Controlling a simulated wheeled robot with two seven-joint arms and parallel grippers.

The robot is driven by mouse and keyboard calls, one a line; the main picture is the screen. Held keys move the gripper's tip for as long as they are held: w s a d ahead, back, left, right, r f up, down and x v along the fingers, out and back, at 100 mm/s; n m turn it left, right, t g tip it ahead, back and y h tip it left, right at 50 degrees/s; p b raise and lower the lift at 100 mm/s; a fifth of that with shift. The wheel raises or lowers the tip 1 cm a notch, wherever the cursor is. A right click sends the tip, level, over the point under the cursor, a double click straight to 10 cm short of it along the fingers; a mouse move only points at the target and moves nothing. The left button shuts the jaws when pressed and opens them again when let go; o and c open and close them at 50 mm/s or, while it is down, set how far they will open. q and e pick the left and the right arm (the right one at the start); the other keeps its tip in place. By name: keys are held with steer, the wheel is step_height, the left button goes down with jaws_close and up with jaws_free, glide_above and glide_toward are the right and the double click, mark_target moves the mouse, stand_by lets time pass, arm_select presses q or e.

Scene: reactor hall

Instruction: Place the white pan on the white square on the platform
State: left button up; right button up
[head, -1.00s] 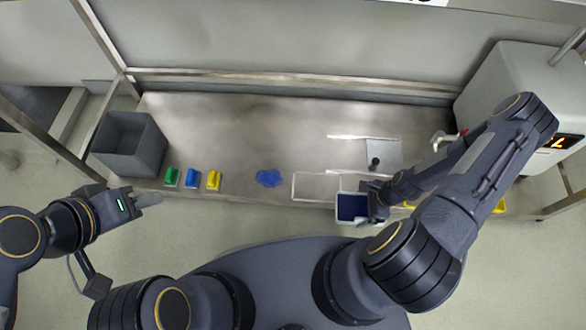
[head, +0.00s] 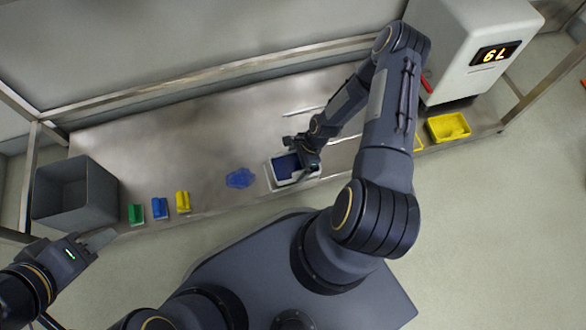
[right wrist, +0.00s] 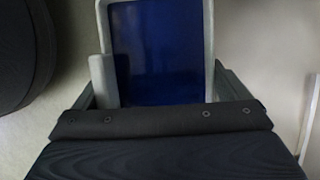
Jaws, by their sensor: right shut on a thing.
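The white pan (head: 271,173) is a shallow rectangular pan with a dark blue inside. My right gripper (head: 306,160) is shut on its right side; the pan also fills the top middle of the right wrist view (right wrist: 208,40). The pan is over the front part of the steel platform (head: 215,145), where a thin white square outline showed earlier. The pan now covers most or all of that outline. I cannot tell whether the pan touches the platform. My left gripper (head: 98,241) is away at the lower left, empty; its finger opening is unclear.
A grey bin (head: 75,195) stands at the left end. Green (head: 136,214), blue (head: 160,208) and yellow (head: 183,202) blocks and a blue flat piece (head: 240,178) lie along the front edge. A yellow tray (head: 448,127) and white machine (head: 470,45) are at the right.

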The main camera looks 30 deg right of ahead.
mark_target(296, 162)
steer(key=shift+w+a+f+b, duration=0.25)
steer(key=shift+w+f+b, duration=0.1)
steer(key=shift+w+f, duration=0.45)
step_height(296, 162, down, 4)
steer(key=shift+w+r+b, duration=0.1)
steer(key=shift+r+b, duration=0.1)
steer(key=shift+b, duration=0.7)
steer(key=o, duration=0.8)
steer(key=shift+f, duration=0.1)
